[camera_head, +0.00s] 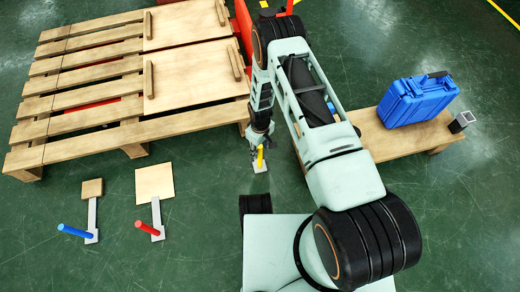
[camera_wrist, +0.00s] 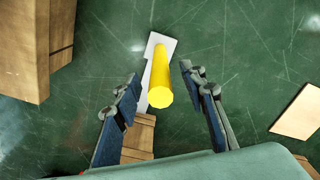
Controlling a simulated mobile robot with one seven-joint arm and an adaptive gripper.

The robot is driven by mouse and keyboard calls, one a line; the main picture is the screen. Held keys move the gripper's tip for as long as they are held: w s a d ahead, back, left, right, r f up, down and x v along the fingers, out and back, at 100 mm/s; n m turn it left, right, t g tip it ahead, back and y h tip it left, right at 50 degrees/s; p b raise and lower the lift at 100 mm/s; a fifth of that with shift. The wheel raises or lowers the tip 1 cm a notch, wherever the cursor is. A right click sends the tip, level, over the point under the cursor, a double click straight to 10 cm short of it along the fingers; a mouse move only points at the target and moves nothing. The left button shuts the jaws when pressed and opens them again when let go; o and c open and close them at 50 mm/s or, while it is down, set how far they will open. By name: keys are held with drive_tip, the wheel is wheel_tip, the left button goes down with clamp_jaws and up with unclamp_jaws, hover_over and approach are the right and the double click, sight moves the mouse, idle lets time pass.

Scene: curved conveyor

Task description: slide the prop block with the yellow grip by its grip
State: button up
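The prop block with the yellow grip lies on the green floor. In the wrist view its yellow grip (camera_wrist: 161,78) stands up from a pale metal plate (camera_wrist: 158,42), with its wooden part (camera_wrist: 140,133) towards my gripper's base. In the head view the yellow grip (camera_head: 260,158) and plate (camera_head: 261,168) show below my arm, and the wooden part is hidden. My gripper (camera_wrist: 159,77) is open, with one finger on each side of the yellow grip in the picture. Gaps show on both sides; I cannot tell its exact height. In the head view my gripper (camera_head: 257,141) is partly hidden.
A wooden pallet (camera_head: 95,140) stands left of my arm. Two similar blocks, with a blue grip (camera_head: 74,231) and a red grip (camera_head: 147,228), lie at lower left. A blue case (camera_head: 418,99) sits on a wooden platform (camera_head: 390,143) at right. Floor below the plate is clear.

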wheel_tip(320, 180, up, 11)
drive_tip(key=shift+r, duration=0.1)
idle(0.3)
idle(0.5)
